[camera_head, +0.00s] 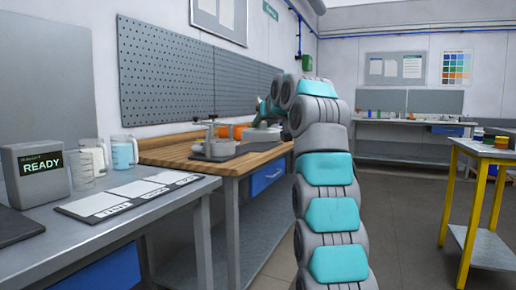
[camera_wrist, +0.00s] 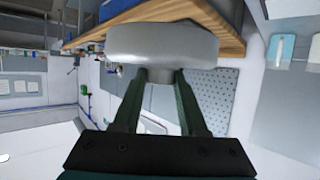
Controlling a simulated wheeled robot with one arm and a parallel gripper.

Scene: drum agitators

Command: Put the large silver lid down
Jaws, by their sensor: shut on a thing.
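The large silver lid (camera_wrist: 162,44) is a thick round grey disc with a short knob. In the wrist view my gripper (camera_wrist: 160,85) is shut on this knob, with one dark green finger on each side. In the head view the lid (camera_head: 262,134) shows as a grey disc below my gripper (camera_head: 264,110), over the right part of the wooden worktop (camera_head: 185,158). I cannot tell whether the lid's underside touches the worktop. My arm partly hides the lid's right side.
Grey metal pieces (camera_head: 213,150) stand on the worktop left of the lid, with orange containers (camera_head: 223,131) behind. A pegboard wall (camera_head: 165,75) rises behind. A grey bench (camera_head: 145,208) at front left holds a READY display box (camera_head: 38,172) and clear jugs (camera_head: 124,152).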

